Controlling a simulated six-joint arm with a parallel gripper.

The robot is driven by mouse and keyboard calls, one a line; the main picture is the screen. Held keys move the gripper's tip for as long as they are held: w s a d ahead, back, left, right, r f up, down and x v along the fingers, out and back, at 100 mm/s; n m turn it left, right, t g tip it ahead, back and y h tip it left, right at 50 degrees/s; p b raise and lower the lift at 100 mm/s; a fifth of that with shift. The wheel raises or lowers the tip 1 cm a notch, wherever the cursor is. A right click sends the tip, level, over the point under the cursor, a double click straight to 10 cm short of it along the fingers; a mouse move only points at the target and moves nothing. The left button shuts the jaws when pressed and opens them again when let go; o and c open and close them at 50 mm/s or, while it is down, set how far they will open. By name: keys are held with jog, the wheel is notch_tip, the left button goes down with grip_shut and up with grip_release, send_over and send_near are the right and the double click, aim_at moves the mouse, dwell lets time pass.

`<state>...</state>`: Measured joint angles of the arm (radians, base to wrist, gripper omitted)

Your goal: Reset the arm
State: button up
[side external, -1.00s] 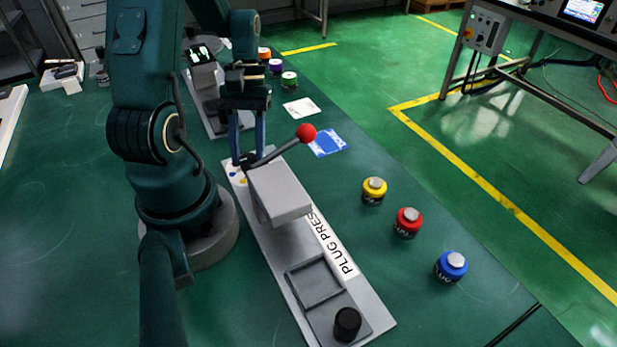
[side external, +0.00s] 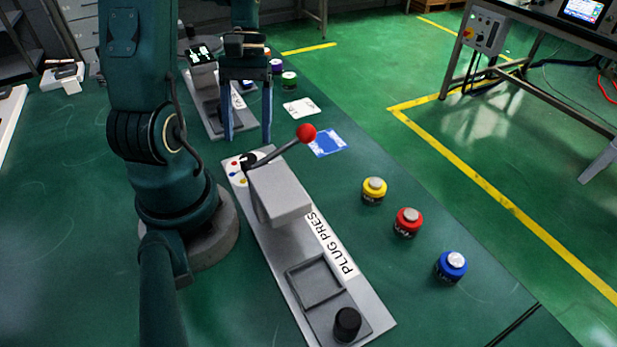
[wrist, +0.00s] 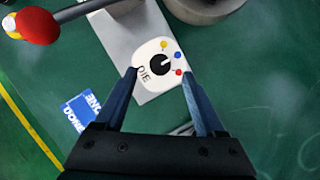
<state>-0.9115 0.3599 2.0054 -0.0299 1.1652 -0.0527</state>
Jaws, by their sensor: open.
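My gripper (side external: 247,136) is open and empty. In the side external view its two blue fingers point down, just behind the back end of the plug press (side external: 281,192). In the wrist view my gripper (wrist: 158,82) frames a black dial (wrist: 160,65) on a white plate with yellow, blue and red dots. The fingers look apart from the dial. The press's lever with a red ball (side external: 306,133) tilts up to the right, and the ball also shows at the wrist view's top left (wrist: 38,26).
Yellow (side external: 374,190), red (side external: 407,222) and blue (side external: 451,266) plugs stand right of the press. A blue card (side external: 327,142) and a white card (side external: 301,108) lie behind them. Another grey device (side external: 203,88) stands at the back. A black knob (side external: 347,324) is on the press's front end.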

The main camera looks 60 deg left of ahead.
jog(key=shift+r, duration=0.2)
jog(key=w+d+r+m+t+y, duration=0.2)
jog(key=w+d+r+m+t, duration=0.2)
jog(key=w+d+r, duration=0.3)
jog(key=shift+s+d+r+m+t+y, duration=0.35)
jog(key=shift+s+d+m+t, duration=0.45)
jog(key=shift+d+m, duration=0.5)
jog(key=shift+s+d+r+m+t+y, duration=0.2)
jog(key=shift+s+d+r+m+t, duration=0.3)
jog(key=shift+s+d+m, duration=0.75)
jog(key=shift+s+d+r+m+t+y, duration=0.3)
jog(key=shift+s+d+m+t, duration=0.4)
jog(key=shift+d+m, duration=0.55)
